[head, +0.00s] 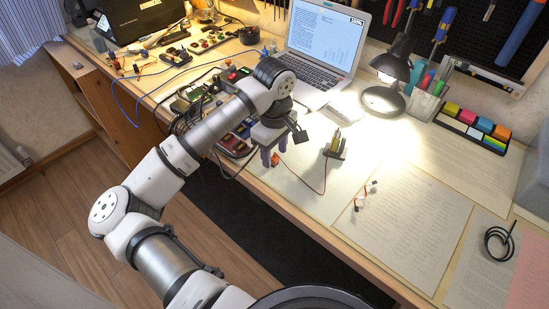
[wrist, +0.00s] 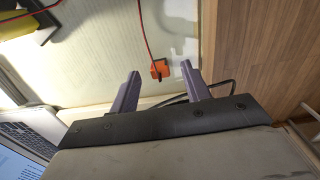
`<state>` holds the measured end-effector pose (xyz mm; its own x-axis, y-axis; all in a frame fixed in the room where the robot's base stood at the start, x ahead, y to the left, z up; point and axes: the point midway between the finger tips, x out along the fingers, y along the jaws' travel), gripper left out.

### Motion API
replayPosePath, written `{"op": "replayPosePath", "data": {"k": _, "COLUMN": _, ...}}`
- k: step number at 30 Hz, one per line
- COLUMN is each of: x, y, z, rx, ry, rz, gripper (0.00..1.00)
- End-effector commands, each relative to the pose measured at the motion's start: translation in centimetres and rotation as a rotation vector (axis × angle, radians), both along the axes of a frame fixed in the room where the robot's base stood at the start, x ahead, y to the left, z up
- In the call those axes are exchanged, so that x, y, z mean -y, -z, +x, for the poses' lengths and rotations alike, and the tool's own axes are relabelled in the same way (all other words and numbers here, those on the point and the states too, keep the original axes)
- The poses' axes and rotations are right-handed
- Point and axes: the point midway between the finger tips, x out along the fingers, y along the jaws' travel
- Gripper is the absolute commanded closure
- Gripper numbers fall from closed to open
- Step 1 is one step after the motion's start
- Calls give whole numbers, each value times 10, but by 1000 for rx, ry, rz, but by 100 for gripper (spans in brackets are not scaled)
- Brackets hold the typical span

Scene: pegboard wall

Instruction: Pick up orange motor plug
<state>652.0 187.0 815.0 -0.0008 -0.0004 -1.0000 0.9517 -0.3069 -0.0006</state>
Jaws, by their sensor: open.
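The orange motor plug (head: 275,159) lies on the pale mat on the bench, near the bench's front edge, with a red wire running from it. In the wrist view the plug (wrist: 160,68) shows as a small orange block between and just beyond the fingertips, with the red wire and a dark lead at it. My gripper (head: 274,153) is open, points down over the plug, and holds nothing. The wrist view shows both purple-grey fingers of my gripper (wrist: 160,72) apart, one on each side of the plug. I cannot tell the exact height gap.
A dark stand with a yellow-handled tool (head: 335,147) is right of the plug. The laptop (head: 322,45) and lit lamp (head: 390,70) stand behind. Circuit boards and cables crowd the left. Paper sheets (head: 410,200) cover the bench to the right. The front edge is close.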

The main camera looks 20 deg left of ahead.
Motion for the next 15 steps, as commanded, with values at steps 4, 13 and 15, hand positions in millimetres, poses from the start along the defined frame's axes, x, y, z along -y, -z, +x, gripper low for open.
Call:
{"op": "replayPosePath", "data": {"k": 4, "x": 0, "y": 14, "z": 0, "rx": 1, "ry": -1, "rz": -1, "gripper": 53}}
{"op": "replayPosePath", "data": {"k": 13, "x": -1, "y": 16, "z": 0, "rx": 1, "ry": 0, "rz": 1, "gripper": 59}}
{"op": "replayPosePath", "data": {"k": 15, "x": -1, "y": 16, "z": 0, "rx": 1, "ry": -1, "rz": 1, "gripper": 68}}
